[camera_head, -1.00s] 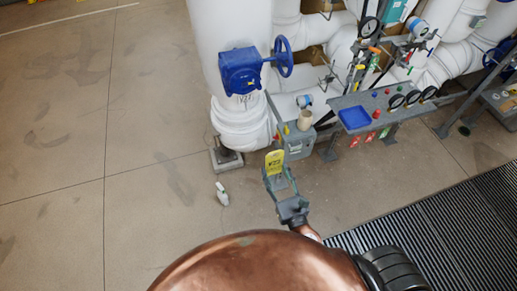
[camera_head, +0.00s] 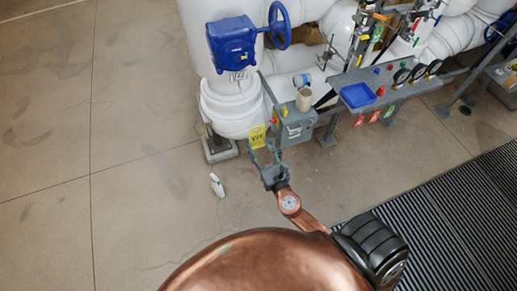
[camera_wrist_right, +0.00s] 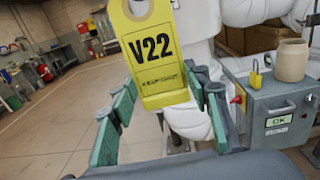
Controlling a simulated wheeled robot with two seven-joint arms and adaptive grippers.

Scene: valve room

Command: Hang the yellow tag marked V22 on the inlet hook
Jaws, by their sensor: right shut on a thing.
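The yellow tag (camera_head: 257,136) is held up by my right gripper (camera_head: 263,153), in front of the foot of the thick white pipe (camera_head: 228,107). In the right wrist view the tag (camera_wrist_right: 153,50) reads V22, stands nearly upright and has a hole near its top, cut by the frame edge. The right gripper's green-padded fingers (camera_wrist_right: 165,95) stand on both sides of the tag's lower part. A blue valve (camera_head: 232,45) with a handwheel (camera_head: 281,26) sits on the pipe above. I cannot make out the inlet hook. My left gripper is out of view.
A grey box (camera_head: 299,128) with a beige cup (camera_head: 304,98) on top stands just right of the tag; a yellow padlock (camera_wrist_right: 256,74) shows on it. A gauge console with a blue tray (camera_head: 357,95) is farther right. A white bottle (camera_head: 217,186) lies on open floor.

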